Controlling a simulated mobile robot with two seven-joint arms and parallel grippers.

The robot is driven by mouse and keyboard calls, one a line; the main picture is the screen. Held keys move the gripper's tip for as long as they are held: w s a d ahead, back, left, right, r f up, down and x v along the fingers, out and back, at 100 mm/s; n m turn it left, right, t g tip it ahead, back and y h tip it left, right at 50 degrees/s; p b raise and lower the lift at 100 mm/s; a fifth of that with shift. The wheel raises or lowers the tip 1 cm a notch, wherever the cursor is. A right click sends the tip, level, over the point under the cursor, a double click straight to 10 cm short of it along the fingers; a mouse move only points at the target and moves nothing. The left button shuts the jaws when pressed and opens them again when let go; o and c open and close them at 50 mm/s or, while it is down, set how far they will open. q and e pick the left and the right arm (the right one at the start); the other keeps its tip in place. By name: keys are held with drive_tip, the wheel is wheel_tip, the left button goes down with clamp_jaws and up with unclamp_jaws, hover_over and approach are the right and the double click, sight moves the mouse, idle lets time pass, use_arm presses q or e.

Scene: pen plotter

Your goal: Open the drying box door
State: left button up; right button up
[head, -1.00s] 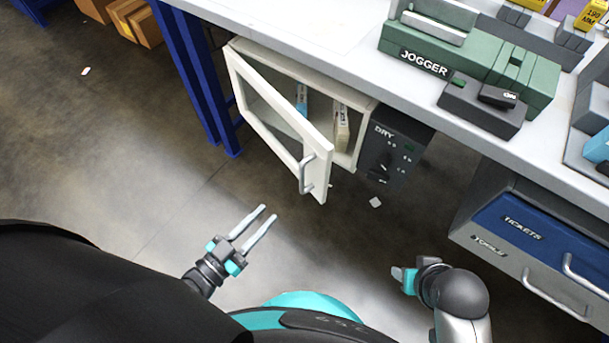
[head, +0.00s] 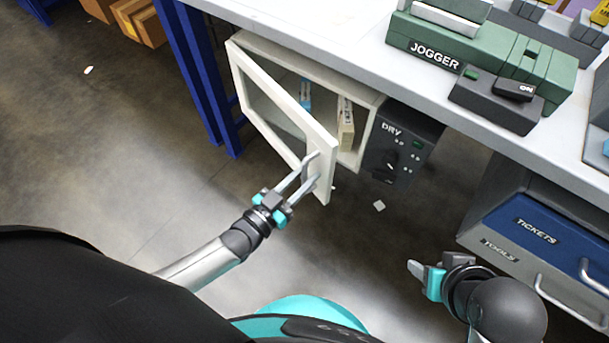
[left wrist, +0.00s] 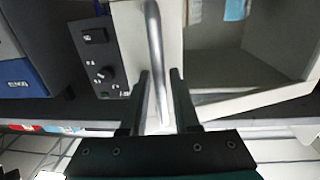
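The drying box (head: 362,160) hangs under the bench, with its white-framed window door (head: 270,110) partly open and swung out on its left side hinge. The door's metal handle (left wrist: 155,35) is near the free edge. My left gripper (head: 313,167) is at the handle with its fingers apart. In the left wrist view the handle bar runs between the fingertips (left wrist: 158,78), and a gap shows beside it. Contact is unclear. My right gripper (head: 420,275) is low at the right, away from the box; its finger opening is not clear.
The control panel marked DRY (head: 398,148) adjoins the box. A blue bench leg (head: 205,85) is left of the door. Drawers with handles (head: 530,225) are at the right. The floor before the door is open.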

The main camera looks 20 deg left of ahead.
use_arm(q)
clamp_jaws()
idle(1.4)
